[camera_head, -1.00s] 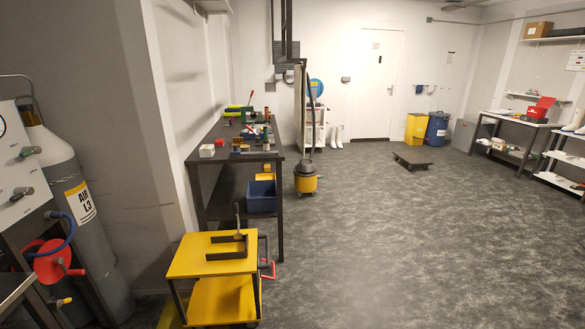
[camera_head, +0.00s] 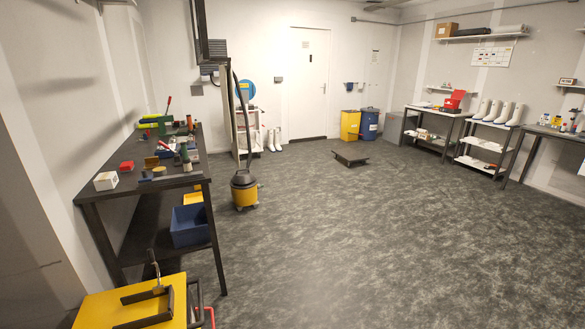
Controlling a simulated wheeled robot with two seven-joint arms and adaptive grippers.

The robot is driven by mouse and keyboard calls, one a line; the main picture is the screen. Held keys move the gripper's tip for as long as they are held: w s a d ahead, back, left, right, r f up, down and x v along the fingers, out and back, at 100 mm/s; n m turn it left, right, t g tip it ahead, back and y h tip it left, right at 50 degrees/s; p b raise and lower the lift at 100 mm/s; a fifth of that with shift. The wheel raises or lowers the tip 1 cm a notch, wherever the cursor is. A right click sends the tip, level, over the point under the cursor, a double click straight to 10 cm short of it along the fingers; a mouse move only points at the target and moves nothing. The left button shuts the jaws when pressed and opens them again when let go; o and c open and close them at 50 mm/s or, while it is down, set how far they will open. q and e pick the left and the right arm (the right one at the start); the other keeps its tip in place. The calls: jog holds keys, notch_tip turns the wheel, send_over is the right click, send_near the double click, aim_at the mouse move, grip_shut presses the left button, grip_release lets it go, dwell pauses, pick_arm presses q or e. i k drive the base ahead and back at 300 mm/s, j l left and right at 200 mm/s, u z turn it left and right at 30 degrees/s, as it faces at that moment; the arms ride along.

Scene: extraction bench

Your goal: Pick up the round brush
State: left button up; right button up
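The dark bench (camera_head: 88,196) at the left carries a clutter of small tools and boxes. I cannot pick out a round brush for certain among them; the items are too small. A white box (camera_head: 106,181) and a small red box (camera_head: 127,166) lie near the front of the bench. Neither of my grippers is in view.
A yellow cart (camera_head: 92,308) stands at the lower left, close to the bench. A yellow-and-black vacuum (camera_head: 244,192) stands right of the bench. A low dark platform (camera_head: 350,157) sits farther back. The middle floor (camera_head: 390,240) is clear.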

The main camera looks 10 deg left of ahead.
aim_at(185, 161)
jog(key=i+z, duration=0.25)
jog(key=i, duration=0.55)
jog(key=i+l+u, duration=0.45)
jog(key=i+u, duration=0.15)
jog(key=i, duration=0.15)
jog(key=i+l+u, duration=0.3)
jog(key=u, duration=0.15)
jog(key=i+l+u, duration=0.25)
jog(key=l+u, duration=0.15)
jog(key=i+l+u, duration=0.15)
jog(key=l+u, duration=0.15)
jog(key=i+l+u, duration=0.1)
jog(key=l+u, duration=0.15)
jog(key=l, duration=0.25)
jog(key=l+u, duration=0.3)
jog(key=l, duration=0.15)
jog(key=i+l+u, duration=0.15)
jog(key=l, duration=0.4)
jog(key=k, duration=0.05)
